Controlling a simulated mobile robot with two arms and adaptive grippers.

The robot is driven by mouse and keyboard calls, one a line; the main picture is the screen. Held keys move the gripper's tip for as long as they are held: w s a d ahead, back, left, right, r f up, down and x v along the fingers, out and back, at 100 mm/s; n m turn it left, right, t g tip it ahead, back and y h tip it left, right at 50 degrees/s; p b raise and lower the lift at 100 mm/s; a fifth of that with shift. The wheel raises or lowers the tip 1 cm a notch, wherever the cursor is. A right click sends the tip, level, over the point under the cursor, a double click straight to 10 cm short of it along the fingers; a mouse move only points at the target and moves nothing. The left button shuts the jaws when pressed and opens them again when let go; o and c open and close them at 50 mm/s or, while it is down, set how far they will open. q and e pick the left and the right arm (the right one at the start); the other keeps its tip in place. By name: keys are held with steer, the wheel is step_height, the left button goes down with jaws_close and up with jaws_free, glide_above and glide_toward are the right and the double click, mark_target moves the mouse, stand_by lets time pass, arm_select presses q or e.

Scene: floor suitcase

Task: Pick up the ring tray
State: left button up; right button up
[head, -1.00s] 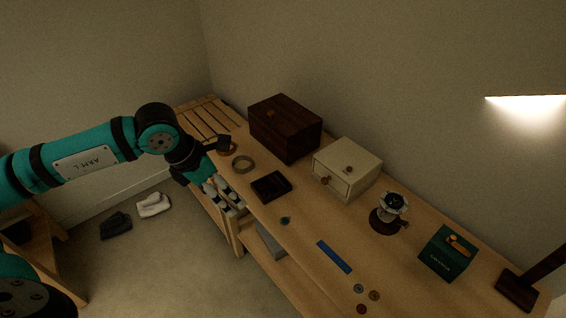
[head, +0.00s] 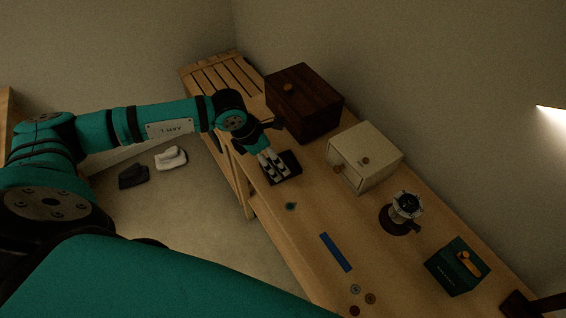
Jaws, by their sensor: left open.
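The ring tray, which I take to be the small dark square tray (head: 292,163), lies on the wooden bench top in front of the cream drawer box. My left gripper (head: 275,171) is open, with its pale fingers over the left part of the tray and hiding some of it. I cannot tell whether the fingers touch the tray. My right gripper is not in view.
Behind the tray stand a dark wooden box (head: 304,103) and a cream drawer box (head: 364,157). A watch stand (head: 404,208), a green box (head: 457,266), a blue strip (head: 336,252) and small discs (head: 370,298) lie rightward. Shoes (head: 170,158) sit on the floor.

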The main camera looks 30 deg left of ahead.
arm_select(q)
steer(key=shift+w+d+f, duration=0.1)
steer(key=shift+d+f, duration=0.05)
steer(key=shift+f, duration=0.35)
steer(key=shift+w+d+f+p, duration=0.1)
steer(key=shift+w+f+p, duration=0.1)
steer(key=shift+p, duration=0.1)
steer(key=x, duration=0.2)
steer(key=w+p+x, duration=0.1)
steer(key=x, duration=0.1)
steer(key=shift+d, duration=0.1)
steer(key=shift+f, duration=0.2)
steer(key=c, duration=1.2)
